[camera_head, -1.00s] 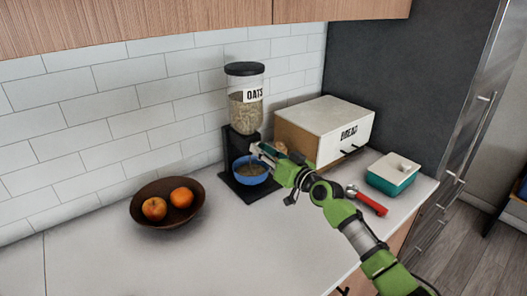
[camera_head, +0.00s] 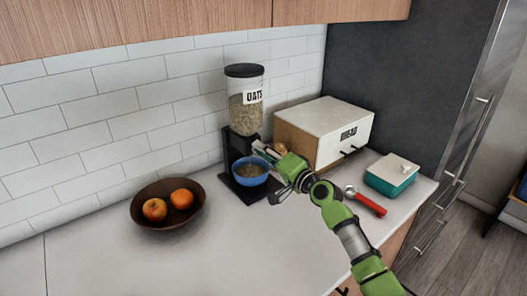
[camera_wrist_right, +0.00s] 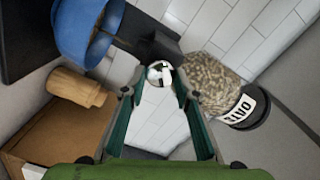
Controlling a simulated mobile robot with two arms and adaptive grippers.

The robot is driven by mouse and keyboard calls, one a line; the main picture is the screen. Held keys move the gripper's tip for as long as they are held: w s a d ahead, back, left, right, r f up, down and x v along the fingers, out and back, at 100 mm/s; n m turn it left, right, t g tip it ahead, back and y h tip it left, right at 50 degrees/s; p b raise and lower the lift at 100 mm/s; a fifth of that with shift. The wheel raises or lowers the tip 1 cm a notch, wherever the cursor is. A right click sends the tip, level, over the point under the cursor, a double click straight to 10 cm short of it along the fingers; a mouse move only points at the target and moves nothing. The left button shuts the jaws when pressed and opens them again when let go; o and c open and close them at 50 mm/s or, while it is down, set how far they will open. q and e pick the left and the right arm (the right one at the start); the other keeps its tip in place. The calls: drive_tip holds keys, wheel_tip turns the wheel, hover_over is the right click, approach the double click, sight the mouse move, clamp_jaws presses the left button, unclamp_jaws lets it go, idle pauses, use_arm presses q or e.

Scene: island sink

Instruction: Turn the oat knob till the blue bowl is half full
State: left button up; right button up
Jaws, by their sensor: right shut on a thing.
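The oat dispenser (camera_head: 245,112) stands against the tiled wall, with a clear hopper labelled OATS and a black stand. Its hopper also shows in the right wrist view (camera_wrist_right: 212,85). The blue bowl (camera_head: 251,182) sits upright on the stand's base under the outlet, with some oats inside; its exact level is hard to tell. The bowl also shows in the right wrist view (camera_wrist_right: 75,35). My right gripper (camera_head: 262,150) is at the dispenser's front, its fingertips shut on the shiny round oat knob (camera_wrist_right: 160,73). My left gripper is out of view.
A white-topped bread box (camera_head: 325,125) stands close to the right of the dispenser. A teal butter dish (camera_head: 391,178) and a red-handled scoop (camera_head: 370,204) lie further right. A brown bowl (camera_head: 155,218) with fruit stands left. The front counter is clear.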

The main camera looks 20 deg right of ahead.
drive_tip(key=shift+m, duration=0.7)
drive_tip(key=o, duration=1.1)
drive_tip(key=shift+s, duration=0.1)
drive_tip(key=v, duration=1.2)
